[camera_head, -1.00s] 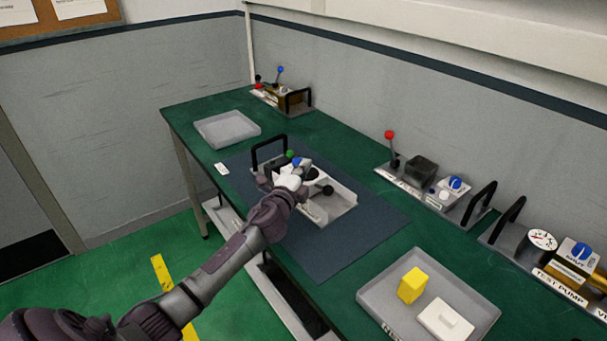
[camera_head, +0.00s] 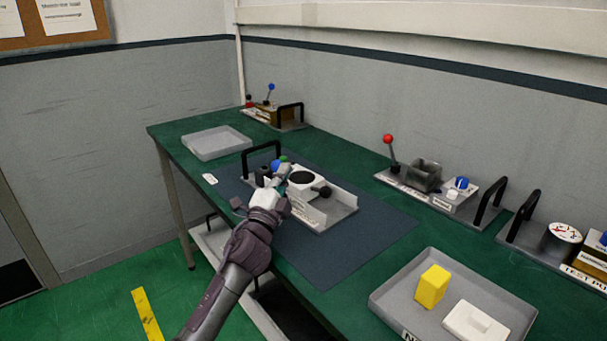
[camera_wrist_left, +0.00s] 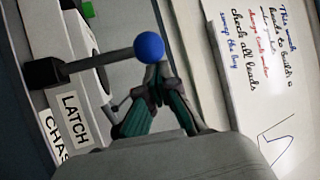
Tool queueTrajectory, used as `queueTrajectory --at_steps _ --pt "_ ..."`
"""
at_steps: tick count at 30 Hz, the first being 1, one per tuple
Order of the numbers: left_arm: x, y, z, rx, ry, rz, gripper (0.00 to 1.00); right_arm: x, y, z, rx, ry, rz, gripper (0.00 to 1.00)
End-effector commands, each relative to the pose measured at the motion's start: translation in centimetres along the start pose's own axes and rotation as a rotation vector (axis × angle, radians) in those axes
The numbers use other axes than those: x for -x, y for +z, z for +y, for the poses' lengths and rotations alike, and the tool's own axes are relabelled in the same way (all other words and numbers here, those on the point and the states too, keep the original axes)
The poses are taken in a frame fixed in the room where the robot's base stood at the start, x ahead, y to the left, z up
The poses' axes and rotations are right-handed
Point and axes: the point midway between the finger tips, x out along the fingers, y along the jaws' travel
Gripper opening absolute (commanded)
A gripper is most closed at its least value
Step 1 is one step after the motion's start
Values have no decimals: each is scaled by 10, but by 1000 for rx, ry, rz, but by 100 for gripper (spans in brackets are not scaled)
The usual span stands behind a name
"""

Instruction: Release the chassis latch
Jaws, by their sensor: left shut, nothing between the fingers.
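The chassis (camera_head: 326,214) is a light grey unit on the dark mat, with a black carrying handle, a round dark top and a black knob at its right. A lever with a blue ball (camera_head: 276,166) stands at its left part. In the left wrist view the blue ball (camera_wrist_left: 149,46) is on a grey rod from a black block, above the label LATCH (camera_wrist_left: 76,119). My left gripper (camera_head: 282,178) is at the chassis's near left side. Its closed fingertips (camera_wrist_left: 158,72) are right at the ball, appearing to touch it, with nothing held. My right gripper is not in view.
A grey tray (camera_head: 385,300) with a yellow block (camera_head: 432,286) and a white part (camera_head: 474,322) is at the front right. An empty tray (camera_head: 190,146) is at the back left. Other units with levers and handles line the wall. The mat (camera_head: 370,235) is clear right of the chassis.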

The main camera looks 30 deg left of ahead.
Motion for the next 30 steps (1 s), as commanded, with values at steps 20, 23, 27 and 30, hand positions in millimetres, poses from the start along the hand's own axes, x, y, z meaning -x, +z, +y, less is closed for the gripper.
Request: queueTrajectory --at_steps 20,23,27,30 --pt "10 6 3 -1 2 -3 0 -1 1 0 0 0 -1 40" --pt "10 6 3 -1 2 -3 0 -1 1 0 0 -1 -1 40" --pt "11 7 3 -1 2 -3 0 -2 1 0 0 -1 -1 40" --pt "11 7 3 0 2 -3 0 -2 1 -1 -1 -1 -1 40"
